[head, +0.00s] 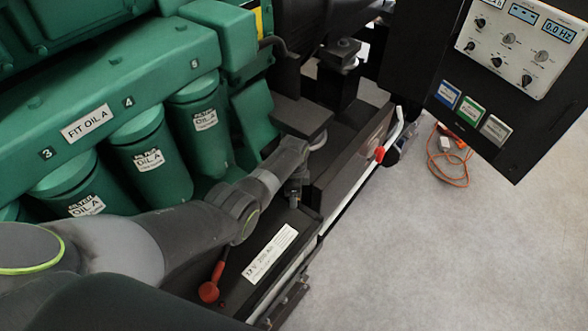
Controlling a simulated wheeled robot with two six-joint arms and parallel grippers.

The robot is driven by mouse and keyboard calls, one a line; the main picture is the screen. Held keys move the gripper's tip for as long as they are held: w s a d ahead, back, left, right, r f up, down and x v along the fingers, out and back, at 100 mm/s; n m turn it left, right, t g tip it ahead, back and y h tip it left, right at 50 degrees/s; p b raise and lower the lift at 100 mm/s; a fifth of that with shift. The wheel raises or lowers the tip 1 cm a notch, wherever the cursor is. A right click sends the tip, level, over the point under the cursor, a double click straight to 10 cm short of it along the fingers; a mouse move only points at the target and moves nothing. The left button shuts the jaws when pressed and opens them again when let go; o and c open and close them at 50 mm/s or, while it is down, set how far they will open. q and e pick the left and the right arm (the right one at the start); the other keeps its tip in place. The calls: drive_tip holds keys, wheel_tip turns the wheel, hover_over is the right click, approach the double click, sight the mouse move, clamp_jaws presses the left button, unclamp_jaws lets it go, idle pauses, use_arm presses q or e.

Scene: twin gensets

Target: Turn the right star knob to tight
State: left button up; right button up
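I cannot make out a star knob for certain in the head view. My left arm comes in from the left, across the front of the green engine. Its gripper (295,191) points down at the far end of a black battery (250,262) with a white label. The gripper is small and dark here. I cannot tell whether its fingers are open or shut, or whether they touch anything. The spot beneath it is hidden. My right gripper is not in view.
Green filter canisters (198,125) line the engine beside my arm. A red terminal cover (208,291) sits on the battery's near end. A control panel (515,45) hangs upper right.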

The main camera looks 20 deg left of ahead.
use_arm(q)
wheel_tip(320, 180, up, 7)
drive_tip(key=shift+p, duration=0.85)
wheel_tip(320, 180, up, 9)
